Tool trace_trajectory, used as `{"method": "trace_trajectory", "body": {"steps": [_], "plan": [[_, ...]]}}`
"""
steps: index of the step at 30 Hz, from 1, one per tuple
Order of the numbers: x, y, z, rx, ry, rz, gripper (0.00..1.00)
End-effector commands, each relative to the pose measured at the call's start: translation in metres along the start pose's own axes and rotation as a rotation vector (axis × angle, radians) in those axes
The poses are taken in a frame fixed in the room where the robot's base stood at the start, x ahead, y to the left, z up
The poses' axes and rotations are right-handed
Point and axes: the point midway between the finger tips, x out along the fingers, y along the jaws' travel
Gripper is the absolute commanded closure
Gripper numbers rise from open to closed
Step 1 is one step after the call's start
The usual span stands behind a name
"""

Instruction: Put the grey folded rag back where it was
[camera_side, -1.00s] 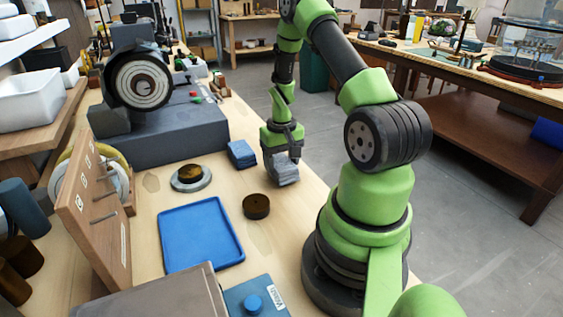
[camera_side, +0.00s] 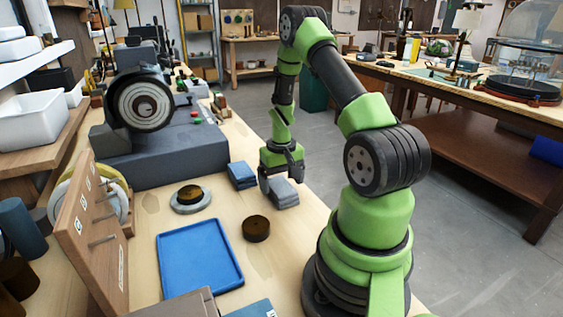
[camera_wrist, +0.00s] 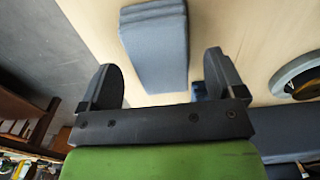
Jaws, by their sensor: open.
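The grey folded rag (camera_side: 284,194) lies on the wooden bench near its right edge. My gripper (camera_side: 281,181) is open, with its fingers close to the rag's far end in the side view. In the wrist view, the rag (camera_wrist: 155,42) shows flat on the bench, ahead of and between the spread fingers of my gripper (camera_wrist: 163,66). I cannot tell whether a finger touches the rag. A blue folded cloth (camera_side: 242,175) lies to the left of the rag, a small gap away.
A dark brown disc (camera_side: 256,228) lies in front of the rag. A blue tray (camera_side: 232,268) is nearer the camera. A metal ring dish (camera_side: 204,203) holds another brown piece. A grinder-like machine (camera_side: 170,150) stands behind. Bare bench surrounds the rag's front side.

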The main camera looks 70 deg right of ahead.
Motion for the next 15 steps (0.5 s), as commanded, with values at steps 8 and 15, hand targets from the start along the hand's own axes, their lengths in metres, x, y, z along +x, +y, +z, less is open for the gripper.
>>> {"method": "trace_trajectory", "body": {"steps": [8, 15], "plan": [[-0.059, 0.000, -0.001, 0.000, 0.009, 0.001, 0.12], [-0.100, 0.000, -0.001, -0.001, 0.005, 0.000, 0.12]]}}
